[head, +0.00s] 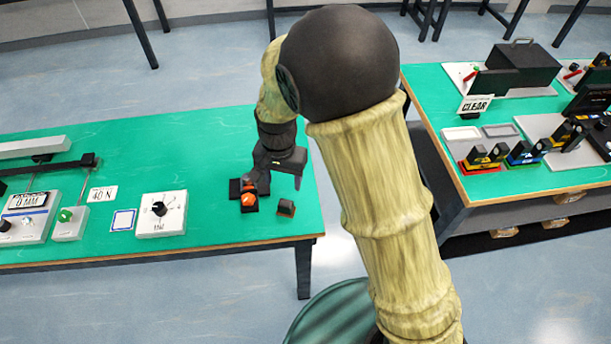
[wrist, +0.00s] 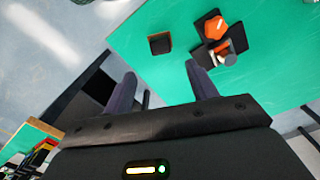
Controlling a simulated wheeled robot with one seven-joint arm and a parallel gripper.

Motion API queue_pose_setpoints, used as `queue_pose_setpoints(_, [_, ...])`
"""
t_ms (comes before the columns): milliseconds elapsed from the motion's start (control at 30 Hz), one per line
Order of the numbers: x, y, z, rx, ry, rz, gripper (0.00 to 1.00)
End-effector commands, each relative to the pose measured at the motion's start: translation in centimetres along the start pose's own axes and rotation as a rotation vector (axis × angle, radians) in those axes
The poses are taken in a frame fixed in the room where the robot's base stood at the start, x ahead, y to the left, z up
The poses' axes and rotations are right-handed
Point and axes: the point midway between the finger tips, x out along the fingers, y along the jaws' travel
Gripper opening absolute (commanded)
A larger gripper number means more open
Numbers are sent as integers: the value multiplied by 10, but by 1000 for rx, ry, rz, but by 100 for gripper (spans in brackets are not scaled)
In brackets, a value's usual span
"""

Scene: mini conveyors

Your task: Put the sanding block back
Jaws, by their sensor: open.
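A small dark block with a brown face, which looks like the sanding block (head: 286,208), sits on the green table near its right front corner. It also shows in the wrist view (wrist: 160,43), beyond my fingertips. My gripper (head: 283,183) is above the table, close to the block. In the wrist view its two fingers (wrist: 160,72) are spread apart with nothing between them. Just left of the block in the head view stands a black base (head: 235,188) with an orange hexagonal piece (head: 248,199) and a grey round part (wrist: 230,59). I cannot tell whether this base is the block's place.
A white dial box (head: 162,225), a blue-framed square (head: 124,220) and a 40 N card (head: 102,194) lie farther left. A second green table (head: 425,85) with several devices stands at the right, across a gap. The left table's front right edge is close to the block.

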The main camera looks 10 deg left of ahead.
Motion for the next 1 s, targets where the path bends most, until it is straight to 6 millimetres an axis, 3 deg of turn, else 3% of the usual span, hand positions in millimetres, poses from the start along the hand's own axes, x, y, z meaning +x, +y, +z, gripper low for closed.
queue_pose_setpoints(167, [0,1,0,-1,0,-1,58])
queue_pose_setpoints(267, [-5,12,-4,1,6,-8,58])
queue_pose_setpoints(367, [-15,40,-12,-4,18,-23,58])
queue_pose_setpoints(567, [-41,124,-18,-38,76,-56,58])
queue_pose_setpoints(800, [-63,219,4,-102,173,-50,58])
queue_pose_setpoints(900, [-67,246,18,-128,206,-34,58])
queue_pose_setpoints(1000, [-69,261,27,-150,226,-22,58])
